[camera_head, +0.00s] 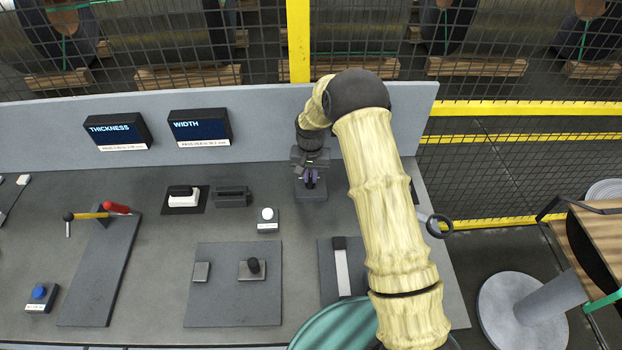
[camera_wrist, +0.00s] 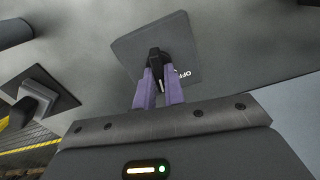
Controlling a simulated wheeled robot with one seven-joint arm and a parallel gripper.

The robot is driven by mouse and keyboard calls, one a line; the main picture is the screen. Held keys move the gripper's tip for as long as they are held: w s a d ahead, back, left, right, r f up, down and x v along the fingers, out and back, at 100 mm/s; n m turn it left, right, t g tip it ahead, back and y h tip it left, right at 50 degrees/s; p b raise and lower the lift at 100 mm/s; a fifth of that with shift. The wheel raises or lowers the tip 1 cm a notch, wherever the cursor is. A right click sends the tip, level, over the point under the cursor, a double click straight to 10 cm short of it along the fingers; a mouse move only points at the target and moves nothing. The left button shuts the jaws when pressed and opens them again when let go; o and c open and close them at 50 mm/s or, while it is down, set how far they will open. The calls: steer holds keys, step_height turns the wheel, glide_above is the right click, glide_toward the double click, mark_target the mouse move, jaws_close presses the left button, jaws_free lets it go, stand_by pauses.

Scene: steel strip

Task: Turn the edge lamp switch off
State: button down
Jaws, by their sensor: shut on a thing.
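The edge lamp switch stands near the back wall of the bench, a small black lever on a square grey plate (camera_head: 312,194). In the wrist view the plate (camera_wrist: 135,46) carries the white letters "OFF", partly covered, beside the black lever (camera_wrist: 156,57). My gripper (camera_head: 312,178) comes down over the plate from above. In the wrist view its two purple fingers (camera_wrist: 158,84) are closed on the lever, one on each side. The fingers hide the lower part of the lever and some of the plate. Which way the lever is set is hard to tell.
A white button box (camera_head: 267,220), a dark block (camera_head: 233,197) and a white-handled switch (camera_head: 184,197) stand to the left. A knob plate (camera_head: 233,285) and a slider panel (camera_head: 342,270) lie nearer. THICKNESS (camera_head: 116,131) and WIDTH (camera_head: 200,128) displays are on the back wall.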

mark_target(310, 178)
steer(key=n+b, duration=0.1)
steer(key=n, duration=0.3)
steer(key=shift+a+n+b, duration=0.1)
steer(key=shift+n+b, duration=0.2)
steer(key=n, duration=0.5)
steer(key=shift+a+b, duration=0.15)
steer(key=shift+b, duration=0.25)
steer(key=c, duration=1.5)
jaws_free()
step_height(310, 178, up, 18)
steer(key=b, duration=0.3)
steer(key=shift+f, duration=0.25)
steer(key=shift+s, duration=0.15)
